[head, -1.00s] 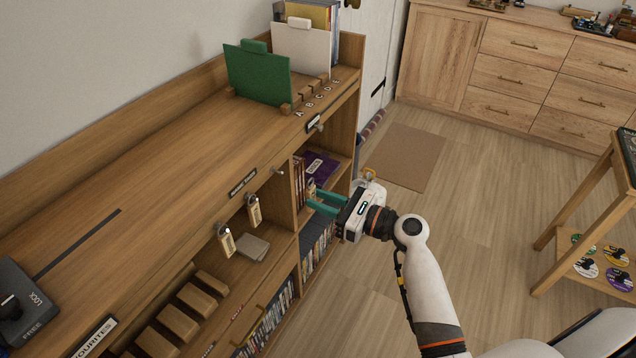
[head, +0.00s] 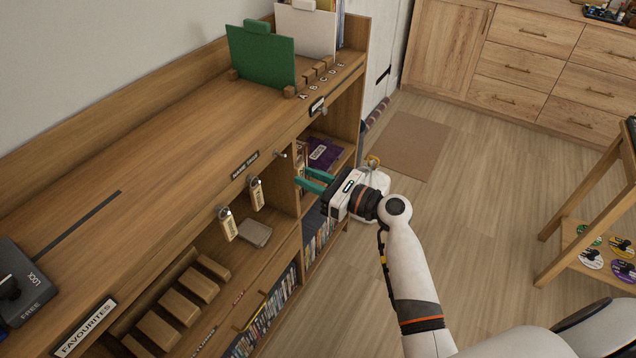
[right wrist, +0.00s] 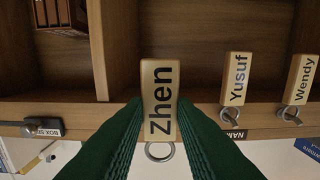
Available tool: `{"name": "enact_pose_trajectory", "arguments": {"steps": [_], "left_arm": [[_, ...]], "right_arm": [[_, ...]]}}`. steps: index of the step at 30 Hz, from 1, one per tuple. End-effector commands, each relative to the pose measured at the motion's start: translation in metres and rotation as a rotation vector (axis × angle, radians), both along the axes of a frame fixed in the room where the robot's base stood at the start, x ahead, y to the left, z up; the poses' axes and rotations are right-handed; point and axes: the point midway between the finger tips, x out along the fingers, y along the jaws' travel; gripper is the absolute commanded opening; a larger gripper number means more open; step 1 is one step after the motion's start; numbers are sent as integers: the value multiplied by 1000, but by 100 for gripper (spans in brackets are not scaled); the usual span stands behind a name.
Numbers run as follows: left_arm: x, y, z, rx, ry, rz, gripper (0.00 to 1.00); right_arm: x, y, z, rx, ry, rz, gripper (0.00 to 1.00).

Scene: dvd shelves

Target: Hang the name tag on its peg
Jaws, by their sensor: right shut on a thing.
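My right gripper (head: 304,182) is shut on a wooden name tag reading "Zhen" (right wrist: 160,98). Its green fingers clasp the tag on both sides in the right wrist view, with a metal ring at the tag's lower end there. In the head view I cannot make out the tag clearly at the fingertips. An empty-looking peg (head: 280,155) sticks out of the shelf's front edge, up and left of the fingertips and apart from them. Tags "Yusuf" (right wrist: 237,80) and "Wendy" (right wrist: 299,80) hang on neighbouring pegs, left of it in the head view. My left gripper is not in view.
The wooden shelf unit (head: 150,215) has open compartments with DVDs (head: 268,325) and a purple case (head: 324,152). A green divider (head: 262,57) stands on top.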

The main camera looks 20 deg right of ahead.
Motion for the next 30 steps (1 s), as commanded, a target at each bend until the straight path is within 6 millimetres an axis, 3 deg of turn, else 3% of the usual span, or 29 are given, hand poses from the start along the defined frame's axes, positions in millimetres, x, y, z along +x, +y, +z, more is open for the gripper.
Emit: {"name": "enact_pose_trajectory", "arguments": {"steps": [19,30], "left_arm": [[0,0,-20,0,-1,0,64],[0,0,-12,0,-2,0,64]], "right_arm": [[31,25,-4,1,1,1,3],[40,31,-6,0,1,1,3]]}}
